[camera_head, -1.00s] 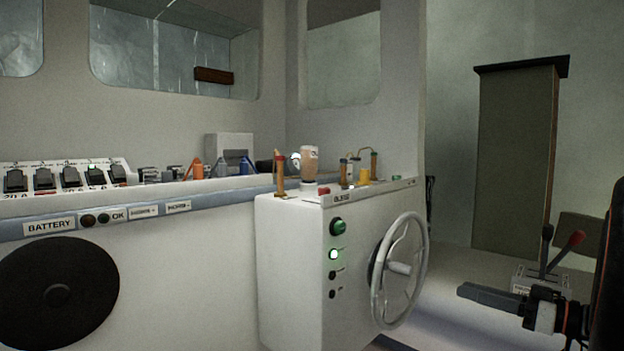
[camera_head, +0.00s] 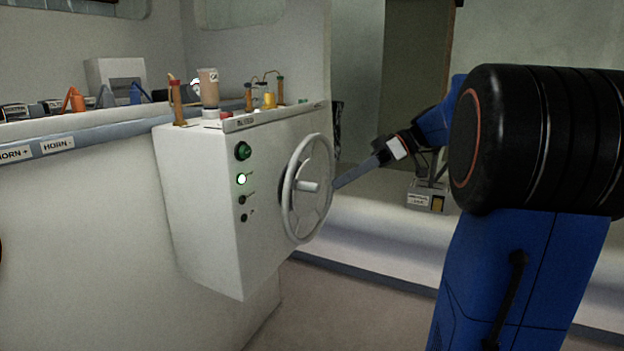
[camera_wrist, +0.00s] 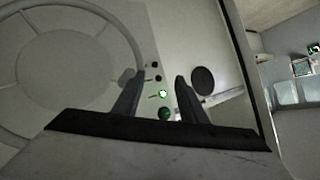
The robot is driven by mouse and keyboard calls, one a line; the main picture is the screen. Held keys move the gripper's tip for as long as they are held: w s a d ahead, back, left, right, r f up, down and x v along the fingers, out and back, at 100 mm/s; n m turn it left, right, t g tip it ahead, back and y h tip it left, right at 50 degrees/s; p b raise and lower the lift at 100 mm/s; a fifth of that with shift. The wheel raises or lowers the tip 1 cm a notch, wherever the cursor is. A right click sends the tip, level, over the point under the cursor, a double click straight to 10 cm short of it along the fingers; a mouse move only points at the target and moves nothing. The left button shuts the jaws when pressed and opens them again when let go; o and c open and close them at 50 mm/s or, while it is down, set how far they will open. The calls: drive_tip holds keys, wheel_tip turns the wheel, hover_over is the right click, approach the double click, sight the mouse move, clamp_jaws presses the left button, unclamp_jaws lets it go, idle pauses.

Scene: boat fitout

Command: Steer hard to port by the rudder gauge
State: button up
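The steering wheel (camera_head: 308,186), pale with a hub and spokes, is mounted on the right face of a white console (camera_head: 205,215). Its rim also shows at the left of the wrist view (camera_wrist: 125,30). My gripper (camera_head: 338,184) is at the wheel's right edge. In the wrist view my gripper (camera_wrist: 157,82) has its two fingers apart, with nothing seen held between them. The left finger is close to the rim; I cannot tell whether it touches. A small round white dial (camera_head: 196,83) behind the bottle may be the rudder gauge; it is partly hidden and unreadable.
A green button (camera_head: 243,151) and a lit green lamp (camera_head: 241,179) are on the console front. A bottle (camera_head: 208,88) and brass fittings stand on top. A lever box (camera_head: 428,196) is behind my arm. The floor before the console is clear.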

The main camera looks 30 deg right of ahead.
drive_tip(key=w+a+r+g+h, duration=0.2)
drive_tip(key=w+r+g+h, duration=0.25)
drive_tip(key=r+h, duration=0.2)
drive_tip(key=m+h, duration=0.2)
drive_tip(key=h, duration=0.3)
approach(314, 189)
drive_tip(key=shift+t+y, duration=0.25)
drive_tip(key=f, duration=0.8)
drive_tip(key=shift+w+d, duration=0.2)
drive_tip(key=shift+w, duration=0.2)
drive_tip(key=shift+c, duration=0.3)
clamp_jaws()
